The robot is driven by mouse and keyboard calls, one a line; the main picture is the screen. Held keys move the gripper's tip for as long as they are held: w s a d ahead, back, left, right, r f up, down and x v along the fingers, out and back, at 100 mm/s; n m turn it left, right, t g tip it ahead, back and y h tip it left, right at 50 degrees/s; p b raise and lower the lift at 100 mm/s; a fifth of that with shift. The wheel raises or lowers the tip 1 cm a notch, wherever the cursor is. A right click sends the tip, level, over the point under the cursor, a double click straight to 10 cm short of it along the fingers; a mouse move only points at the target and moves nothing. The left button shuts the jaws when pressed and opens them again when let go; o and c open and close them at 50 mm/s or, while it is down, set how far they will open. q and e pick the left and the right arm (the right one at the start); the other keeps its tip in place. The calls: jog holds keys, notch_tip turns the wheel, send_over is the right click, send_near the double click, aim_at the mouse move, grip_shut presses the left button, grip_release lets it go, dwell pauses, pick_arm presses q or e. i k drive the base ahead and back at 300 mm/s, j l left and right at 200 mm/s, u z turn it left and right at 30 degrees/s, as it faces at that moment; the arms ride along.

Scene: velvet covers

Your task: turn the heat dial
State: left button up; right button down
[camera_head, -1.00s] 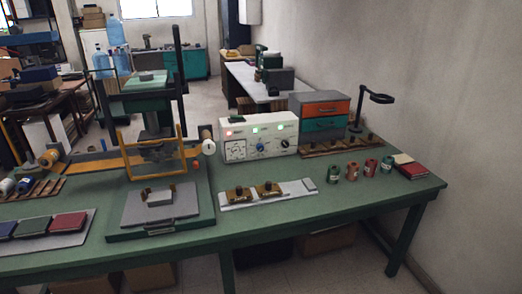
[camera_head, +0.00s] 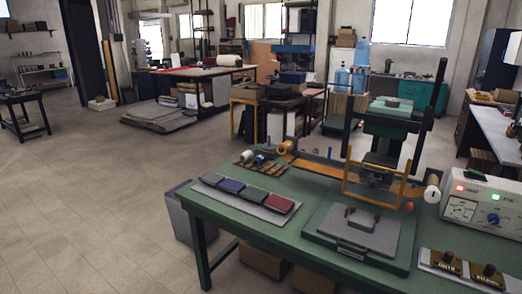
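The white control box (camera_head: 484,204) stands on the green bench at the right edge of the head view, partly cut off by the frame. Its front has a square dial face (camera_head: 460,210) with a pointer, a blue knob (camera_head: 493,219) beside it, and a red and a green light above. I cannot tell which of these is the heat dial. The right part of the box is out of frame. Neither of my grippers is in view.
A press with a yellow frame (camera_head: 347,181) stands left of the box. Brass pieces lie on a pale plate (camera_head: 429,261) before it. A grey tray (camera_head: 262,212) holds several dark and red covers at the bench's left. Open floor (camera_head: 90,190) lies further left.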

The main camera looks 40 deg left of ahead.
aim_at(494, 219)
jog(key=i+l+u, duration=0.15)
jog(key=u, duration=0.3)
jog(key=i+l+u, duration=0.1)
jog(key=l+u, duration=0.2)
jog(key=u, duration=0.15)
jog(key=i+l+u, duration=0.1)
jog(key=l+u, duration=0.2)
jog(key=u, duration=0.15)
jog(key=l+u, duration=0.3)
jog(key=u, duration=0.15)
